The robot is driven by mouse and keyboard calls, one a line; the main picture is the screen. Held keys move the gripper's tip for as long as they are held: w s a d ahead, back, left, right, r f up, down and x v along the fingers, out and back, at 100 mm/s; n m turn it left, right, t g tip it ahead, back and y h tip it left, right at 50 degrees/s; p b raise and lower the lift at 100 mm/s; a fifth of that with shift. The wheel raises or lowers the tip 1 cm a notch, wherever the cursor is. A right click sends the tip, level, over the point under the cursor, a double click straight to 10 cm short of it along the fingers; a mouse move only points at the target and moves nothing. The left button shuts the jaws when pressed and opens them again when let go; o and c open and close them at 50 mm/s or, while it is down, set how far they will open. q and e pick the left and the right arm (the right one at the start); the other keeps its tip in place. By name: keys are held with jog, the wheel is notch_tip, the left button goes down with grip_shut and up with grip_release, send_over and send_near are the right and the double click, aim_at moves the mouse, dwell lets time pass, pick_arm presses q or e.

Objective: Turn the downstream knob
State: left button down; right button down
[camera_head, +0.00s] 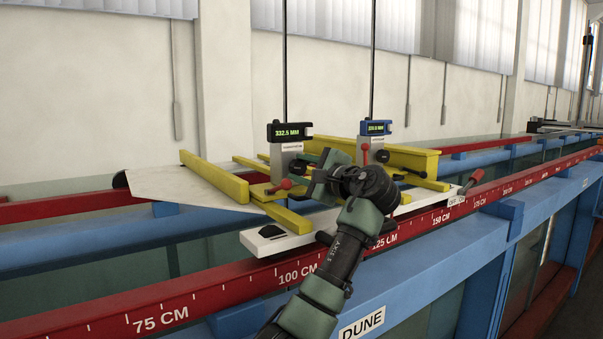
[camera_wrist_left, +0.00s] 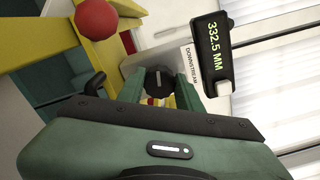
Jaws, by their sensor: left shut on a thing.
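The downstream knob (camera_wrist_left: 158,79) is a black dial with a pale pointer line, on a grey block labelled DOWNSTREAM. My left gripper (camera_wrist_left: 159,90) has its green fingers on both sides of the knob and is shut on it. The downstream gauge display (camera_head: 290,131) reads 332.5 MM, and the wrist view shows the same display (camera_wrist_left: 214,54). My right gripper is not in view.
A second gauge with a blue display (camera_head: 376,127) stands to the right on the yellow-framed carriage. Red-ball levers (camera_wrist_left: 97,18) stick out close to the gripper. A red rail with a centimetre scale (camera_head: 290,275) and a blue beam run along the front.

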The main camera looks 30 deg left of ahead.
pick_arm(q)
jog(key=shift+f+n, duration=0.2)
jog(key=shift+n, duration=0.3)
jog(key=shift+r, duration=0.15)
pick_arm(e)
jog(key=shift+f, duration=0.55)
pick_arm(q)
jog(key=c, duration=0.9)
grip_release()
jog(key=shift+c, duration=0.2)
